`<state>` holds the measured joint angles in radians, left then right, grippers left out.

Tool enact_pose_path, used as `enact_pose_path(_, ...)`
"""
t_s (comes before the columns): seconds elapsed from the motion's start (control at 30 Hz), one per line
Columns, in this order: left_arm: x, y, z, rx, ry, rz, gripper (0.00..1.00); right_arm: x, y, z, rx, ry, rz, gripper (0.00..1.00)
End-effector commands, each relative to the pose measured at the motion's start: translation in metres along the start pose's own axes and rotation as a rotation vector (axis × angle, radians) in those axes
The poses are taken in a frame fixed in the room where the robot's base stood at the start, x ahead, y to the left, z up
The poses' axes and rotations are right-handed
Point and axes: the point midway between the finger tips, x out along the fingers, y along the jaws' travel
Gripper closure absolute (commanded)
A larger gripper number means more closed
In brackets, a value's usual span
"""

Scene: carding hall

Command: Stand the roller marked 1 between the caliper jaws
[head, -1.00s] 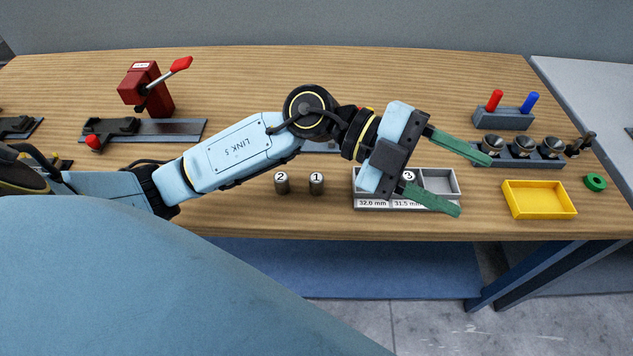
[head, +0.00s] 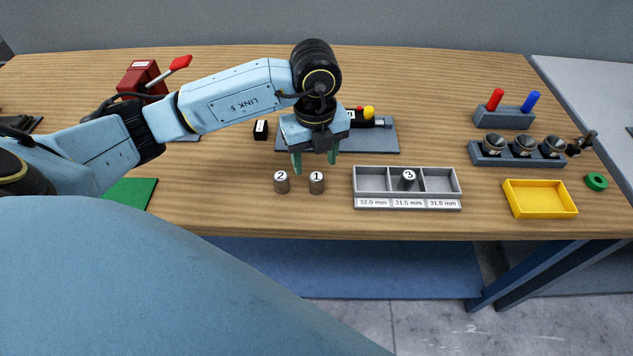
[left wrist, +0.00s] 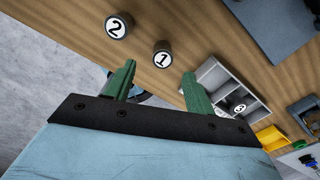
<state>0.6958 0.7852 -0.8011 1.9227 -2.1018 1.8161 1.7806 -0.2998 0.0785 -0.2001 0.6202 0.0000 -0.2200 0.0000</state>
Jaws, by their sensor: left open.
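Roller 1 (head: 317,185), a small dark cylinder with a white numbered top, stands on the wooden bench; it also shows in the left wrist view (left wrist: 162,58). Roller 2 (head: 281,185) stands just left of it. Roller 3 (head: 408,181) is in the middle compartment of the grey tray. My left gripper (head: 315,166) points down with green fingers apart and empty, just behind and above roller 1. In the left wrist view roller 1 appears beyond the gap between the fingertips. A device on a grey plate (head: 385,140), probably the caliper, is partly hidden behind my gripper; its jaws are unclear.
The grey tray (head: 357,184) with size labels lies right of the rollers. Farther right are a yellow tray (head: 541,213), a rack of dark cups (head: 490,160) and a green ring (head: 596,182). A red lever device (head: 140,73) stands at back left. The bench front is clear.

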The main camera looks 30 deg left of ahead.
Motion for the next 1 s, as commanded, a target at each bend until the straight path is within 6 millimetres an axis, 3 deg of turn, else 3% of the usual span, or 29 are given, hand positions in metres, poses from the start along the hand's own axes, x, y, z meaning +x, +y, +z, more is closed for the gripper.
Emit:
enact_pose_path(0.1,0.016,0.0,-0.001,0.0,0.003,0.0,0.46,0.001,0.0,0.0,0.0,0.0,0.0,0.63)
enact_pose_path(0.27,0.025,-0.001,0.0,0.001,0.002,-0.001,0.46,0.002,0.0,0.0,0.0,0.0,0.0,0.63)
enact_pose_path(0.6,0.07,-0.003,0.001,0.002,0.003,-0.001,0.46,0.004,0.001,0.0,0.0,0.0,0.001,0.63)
enact_pose_path(0.87,0.073,-0.004,0.001,0.002,0.002,-0.003,0.46,0.003,0.002,0.0,0.0,0.0,0.002,0.63)
enact_pose_path(1.0,0.073,-0.004,0.001,0.002,0.002,-0.003,0.6,0.003,0.002,0.001,-0.001,0.0,0.002,0.63)
